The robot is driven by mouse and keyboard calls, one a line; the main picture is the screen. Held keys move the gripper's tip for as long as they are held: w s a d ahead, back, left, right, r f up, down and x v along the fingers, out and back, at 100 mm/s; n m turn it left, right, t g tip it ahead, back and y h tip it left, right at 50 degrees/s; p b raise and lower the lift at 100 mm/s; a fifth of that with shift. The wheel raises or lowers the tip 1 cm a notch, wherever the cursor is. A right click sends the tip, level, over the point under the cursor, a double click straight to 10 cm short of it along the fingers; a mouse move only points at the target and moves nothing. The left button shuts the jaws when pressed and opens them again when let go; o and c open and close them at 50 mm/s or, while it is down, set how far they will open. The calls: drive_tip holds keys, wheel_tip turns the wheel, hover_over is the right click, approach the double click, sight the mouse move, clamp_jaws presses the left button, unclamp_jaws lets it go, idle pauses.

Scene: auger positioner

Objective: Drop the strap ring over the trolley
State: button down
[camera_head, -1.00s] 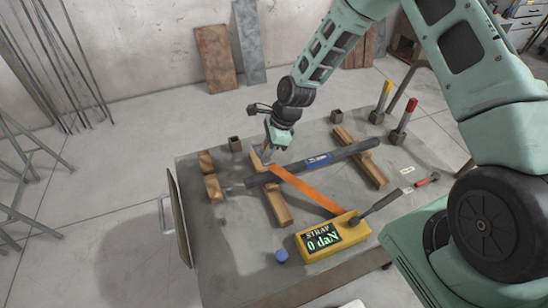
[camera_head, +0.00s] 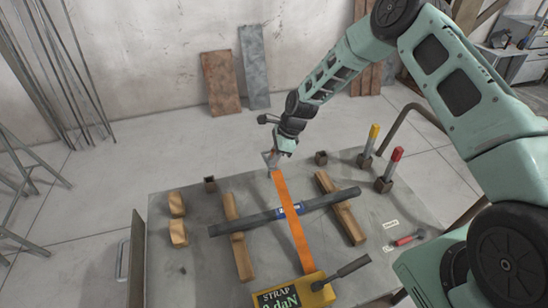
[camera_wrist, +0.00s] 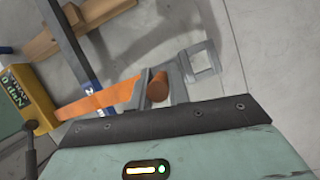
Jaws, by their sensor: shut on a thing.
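My gripper (camera_head: 272,162) is shut on the end of the orange strap (camera_head: 291,225), above the table's far edge. The strap runs taut from the yellow box marked STRAP (camera_head: 298,291) across the dark bar with a blue label (camera_head: 335,199). In the wrist view, the gripper (camera_wrist: 160,90) is at the strap's rolled orange end (camera_wrist: 157,88). A grey square frame (camera_wrist: 203,62), apparently the strap ring, sticks out beyond the fingers, with floor behind it. I cannot pick out the trolley with certainty.
Two wooden beams (camera_head: 238,240) (camera_head: 341,210) lie under the bar. Two wooden blocks (camera_head: 176,204) (camera_head: 178,233) sit at the left. Two dark square sockets (camera_head: 210,185) (camera_head: 321,158) and yellow- and red-handled tools (camera_head: 371,142) (camera_head: 392,168) stand near the far edge.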

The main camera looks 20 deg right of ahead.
drive_tip(key=shift+f+b, duration=1.9)
drive_tip(key=shift+f, duration=1)
drive_tip(key=shift+f+b, duration=1.75)
drive_tip(key=shift+f, duration=0.8)
drive_tip(key=c, duration=1.3)
unclamp_jaws()
drive_tip(key=shift+o, duration=0.2)
drive_tip(key=b+v, duration=0.2)
drive_tip(key=v, duration=1.5)
drive_tip(key=shift+r, duration=0.25)
